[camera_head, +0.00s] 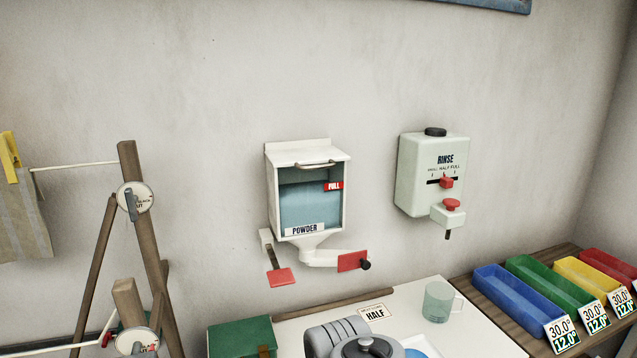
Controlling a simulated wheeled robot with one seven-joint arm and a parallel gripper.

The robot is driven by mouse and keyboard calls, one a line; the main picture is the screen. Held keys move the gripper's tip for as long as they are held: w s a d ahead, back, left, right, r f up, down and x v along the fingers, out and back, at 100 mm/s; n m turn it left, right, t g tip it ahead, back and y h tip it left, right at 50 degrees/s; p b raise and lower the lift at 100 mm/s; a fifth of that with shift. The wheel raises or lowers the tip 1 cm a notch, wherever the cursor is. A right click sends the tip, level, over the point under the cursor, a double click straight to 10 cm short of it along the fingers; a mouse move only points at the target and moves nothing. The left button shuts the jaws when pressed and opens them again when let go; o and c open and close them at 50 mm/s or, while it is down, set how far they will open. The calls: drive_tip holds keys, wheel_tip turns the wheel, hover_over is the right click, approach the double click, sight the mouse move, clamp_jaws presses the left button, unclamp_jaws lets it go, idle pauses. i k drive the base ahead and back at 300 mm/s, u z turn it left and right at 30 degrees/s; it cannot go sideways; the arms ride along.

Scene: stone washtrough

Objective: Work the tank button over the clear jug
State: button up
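The pale rinse tank (420,175) hangs on the wall at right, with a black cap on top. Its red button (452,204) sits on a small housing low on its front, above a short dark spout (448,235). A red slider (446,182) on the tank stands near the middle of its slot, below the word HALF. The clear jug (438,302), greenish and see-through with a handle at its right, stands upright on the white worktop below the spout. Exact alignment with the spout cannot be told. My gripper is not in view.
A powder dispenser (308,165) with red paddles hangs left of the tank. A HALF card (375,313) lies left of the jug. Blue, green, yellow and red trays stand at right. Grey rounded parts fill the bottom middle. A wooden rack stands at left.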

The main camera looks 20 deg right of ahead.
sight(451, 204)
drive_tip(key=z, duration=1.25)
